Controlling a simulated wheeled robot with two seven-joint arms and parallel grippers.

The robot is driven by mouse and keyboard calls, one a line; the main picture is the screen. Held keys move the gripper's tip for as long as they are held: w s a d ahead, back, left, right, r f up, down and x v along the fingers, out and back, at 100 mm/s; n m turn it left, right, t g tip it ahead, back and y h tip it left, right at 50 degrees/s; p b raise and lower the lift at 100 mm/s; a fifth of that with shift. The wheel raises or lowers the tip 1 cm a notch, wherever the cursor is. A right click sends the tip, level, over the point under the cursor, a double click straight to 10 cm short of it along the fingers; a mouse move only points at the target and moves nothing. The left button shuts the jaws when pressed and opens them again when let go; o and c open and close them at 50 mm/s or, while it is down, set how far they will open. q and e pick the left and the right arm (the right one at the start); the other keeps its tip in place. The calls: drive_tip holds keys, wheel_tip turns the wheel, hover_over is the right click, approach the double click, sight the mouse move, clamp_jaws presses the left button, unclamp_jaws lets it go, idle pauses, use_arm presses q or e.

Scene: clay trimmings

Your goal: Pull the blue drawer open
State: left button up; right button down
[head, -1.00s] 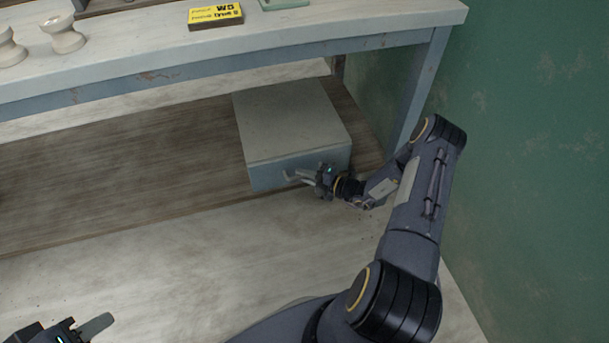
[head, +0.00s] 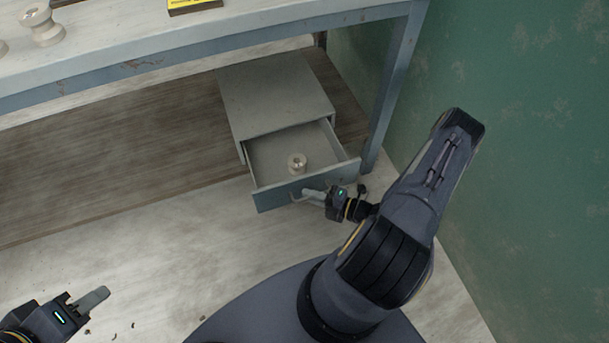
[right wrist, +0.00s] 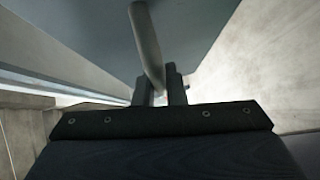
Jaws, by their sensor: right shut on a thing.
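The blue drawer (head: 278,195) stands well out of its grey cabinet (head: 275,92) on the lower shelf. A small pale spool-like piece (head: 297,162) sits inside the drawer. My right gripper (head: 315,194) is at the drawer's front, shut on its bar handle. In the right wrist view the handle (right wrist: 146,40) runs between the two fingers (right wrist: 161,88), below the blue-grey drawer front (right wrist: 85,35). My left gripper (head: 95,300) is at the lower left, over the floor and away from the drawer. Only part of it shows, and its opening cannot be made out.
The workbench top (head: 200,45) overhangs the shelf, with a yellow label box (head: 193,6) and spool-like pieces (head: 40,25) on it. A bench leg (head: 392,95) and the green wall (head: 510,70) stand right of the cabinet. Small trimmings lie on the floor at lower left.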

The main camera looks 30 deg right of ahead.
drive_tip(key=shift+s+a, duration=0.25)
drive_tip(key=shift+s, duration=0.9)
drive_tip(key=shift+s+a, duration=0.25)
drive_tip(key=shift+s, duration=0.85)
drive_tip(key=c, duration=1.8)
unclamp_jaws()
drive_tip(key=shift+o, duration=0.2)
drive_tip(key=p+v, duration=0.1)
drive_tip(key=v, duration=0.6)
drive_tip(key=shift+s+d, duration=0.25)
drive_tip(key=shift+s, duration=0.05)
